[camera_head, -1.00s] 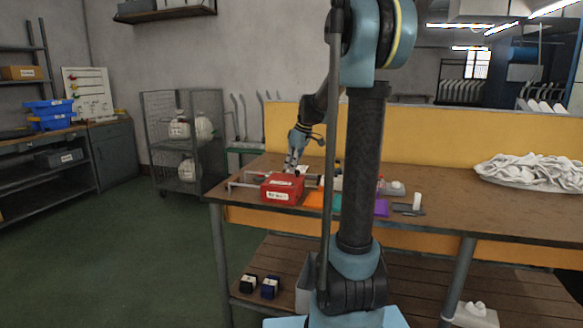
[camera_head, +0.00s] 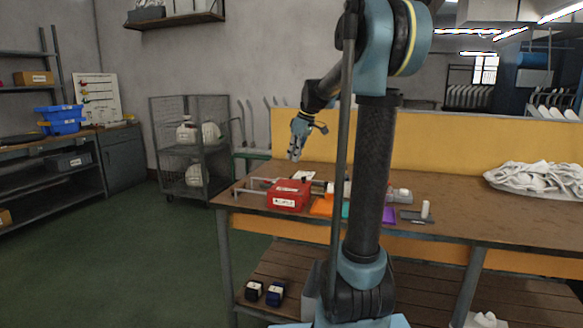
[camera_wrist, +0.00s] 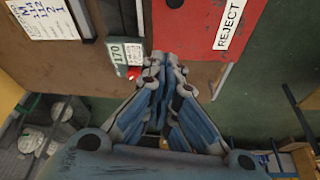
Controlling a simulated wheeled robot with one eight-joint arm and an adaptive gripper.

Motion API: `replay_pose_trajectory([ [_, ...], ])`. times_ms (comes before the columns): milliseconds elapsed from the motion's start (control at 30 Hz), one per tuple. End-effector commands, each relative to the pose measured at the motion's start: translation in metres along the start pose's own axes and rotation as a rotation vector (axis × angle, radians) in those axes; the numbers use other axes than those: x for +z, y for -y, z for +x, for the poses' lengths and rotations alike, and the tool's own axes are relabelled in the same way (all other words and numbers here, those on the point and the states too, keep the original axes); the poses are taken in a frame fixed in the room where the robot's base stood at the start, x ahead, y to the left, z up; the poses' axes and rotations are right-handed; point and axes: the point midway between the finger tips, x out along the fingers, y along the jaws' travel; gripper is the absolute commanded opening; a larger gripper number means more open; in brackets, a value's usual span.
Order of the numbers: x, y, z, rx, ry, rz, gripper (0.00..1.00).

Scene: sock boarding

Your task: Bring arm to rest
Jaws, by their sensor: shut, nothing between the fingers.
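My gripper (camera_head: 295,154) is shut and empty, held above the left end of the wooden worktable (camera_head: 460,209). In the wrist view its fingertips (camera_wrist: 163,60) are together, with the table surface and floor beyond them. A red box (camera_head: 289,194) with a white label sits on the table below and in front of the gripper. In the wrist view the red box (camera_wrist: 190,22) shows a label reading REJECT. My arm rises from the base, bends at the top and reaches over to the gripper.
A heap of white socks (camera_head: 540,178) lies at the table's right. A yellow panel (camera_head: 440,140) stands along the table's back. A small grey block marked 170 (camera_wrist: 125,52) is near the fingers in the wrist view. A wire cage (camera_head: 160,140) stands behind left. Open green floor lies left.

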Motion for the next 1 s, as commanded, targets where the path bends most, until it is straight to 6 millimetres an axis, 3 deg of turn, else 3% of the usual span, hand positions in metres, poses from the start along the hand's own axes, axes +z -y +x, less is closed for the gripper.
replay_pose_trajectory([
  [200,0.002,-0.001,-0.024,0.001,0.0,0.004,0.0],
  [367,0.007,0.003,-0.03,0.003,0.002,0.016,0.0],
  [467,0.02,0.015,-0.03,0.01,0.011,0.051,0.0],
  [767,0.094,0.079,-0.019,0.052,0.054,0.248,0.0],
  [1000,0.157,0.13,0.0,0.095,0.085,0.413,0.0],
])
